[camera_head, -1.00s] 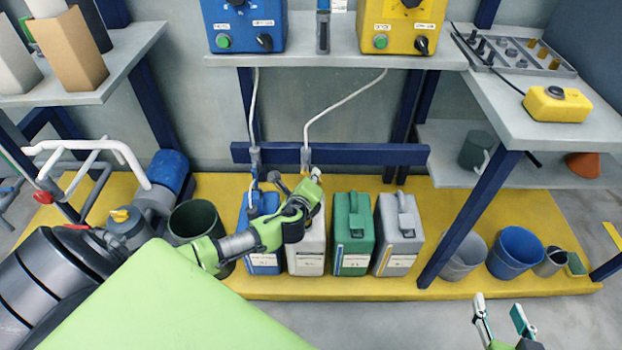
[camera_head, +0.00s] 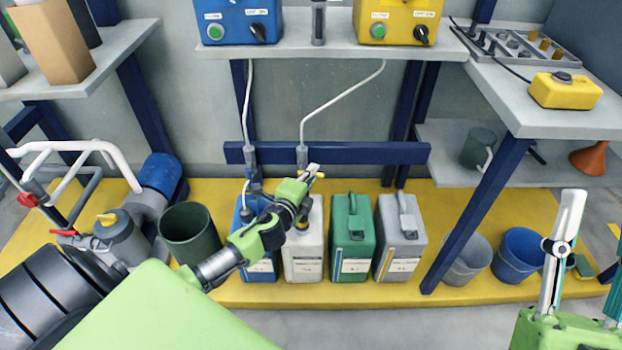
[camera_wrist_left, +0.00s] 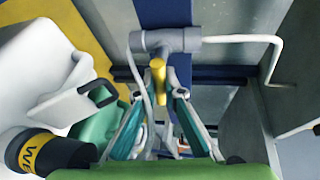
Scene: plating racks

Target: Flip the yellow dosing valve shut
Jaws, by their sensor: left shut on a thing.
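The yellow dosing valve handle (camera_wrist_left: 158,75) hangs from a grey pipe fitting (camera_wrist_left: 165,41) in the left wrist view. In the head view its yellow tip (camera_head: 320,175) shows just beside my left gripper (camera_head: 312,170), below the grey fitting (camera_head: 302,155) on the blue rail. My left gripper (camera_wrist_left: 160,92) has its fingers on either side of the handle and is shut on it. The contact itself is partly hidden. My right gripper (camera_head: 594,215) is at the lower right, its two fingers apart and empty.
Blue, white, green (camera_head: 352,240) and grey (camera_head: 400,238) canisters stand closely on the yellow platform beneath the rail (camera_head: 380,153). A second fitting (camera_head: 249,155) is left of the valve. A dark green bucket (camera_head: 190,235) stands left. A blue post (camera_head: 470,220) rises on the right.

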